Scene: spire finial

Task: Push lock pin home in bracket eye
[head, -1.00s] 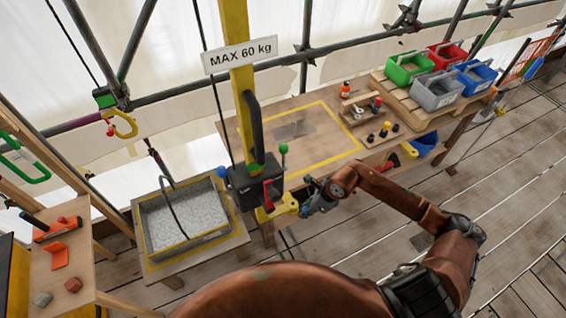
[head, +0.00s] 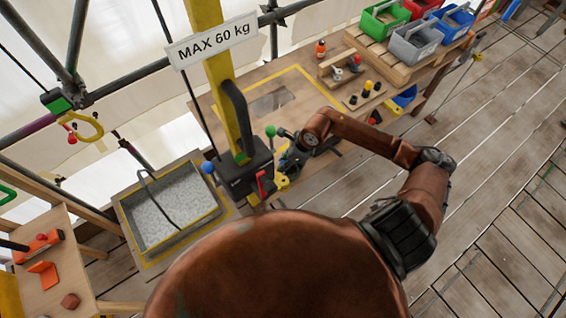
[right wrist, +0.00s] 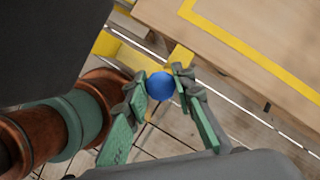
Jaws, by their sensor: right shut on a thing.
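My right gripper (head: 286,160) is beside the black control box (head: 245,176) on the yellow post. In the right wrist view, my right gripper (right wrist: 163,84) has its green-padded fingers on both sides of a blue ball (right wrist: 160,86) and is shut on it. The ball looks like the head of the lock pin; its shank is hidden. A yellow bracket (head: 281,182) sits just below the gripper in the head view. Its eye cannot be made out, nor how deep the pin sits. My left gripper is not in view.
A wooden table (head: 230,112) stands behind, a grey gravel tray (head: 127,205) at left. Bins stand at back right. Floor at right is clear.

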